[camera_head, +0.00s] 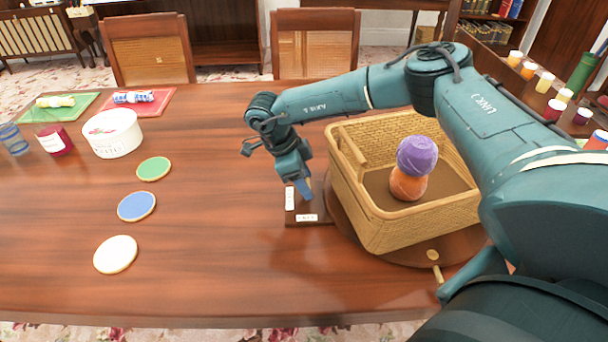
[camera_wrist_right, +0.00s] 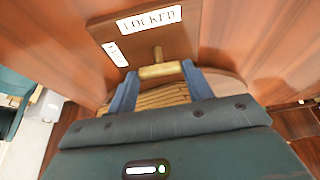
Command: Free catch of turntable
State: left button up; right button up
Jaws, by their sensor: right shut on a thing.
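The turntable (camera_head: 415,254) is a round wooden disc on the table, under a wicker basket (camera_head: 350,212). Beside its left edge lies a dark wooden plate (camera_head: 318,207) with two white labels; it also shows in the right wrist view (camera_wrist_right: 185,38). The label reading LOCKED (camera_wrist_right: 149,19) is there, and a smaller label (camera_wrist_right: 115,53) is hard to read. The brass-coloured catch (camera_wrist_right: 160,70) has its stem toward the LOCKED label. My right gripper (camera_head: 303,188) is shut on the catch, its blue fingers at both ends of the bar. My left gripper is out of view.
In the basket a purple ball (camera_head: 417,155) sits on an orange ball (camera_head: 408,187). A small peg (camera_head: 437,273) sticks out at the turntable's front. Green, blue and white discs (camera_head: 115,254) and a white tub (camera_head: 112,134) lie left. Jars stand at the right; the table's front left is clear.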

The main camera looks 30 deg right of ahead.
jog(key=o, duration=1)
jog(key=v, duration=1.3)
jog(key=shift+w+a+r, duration=0.1)
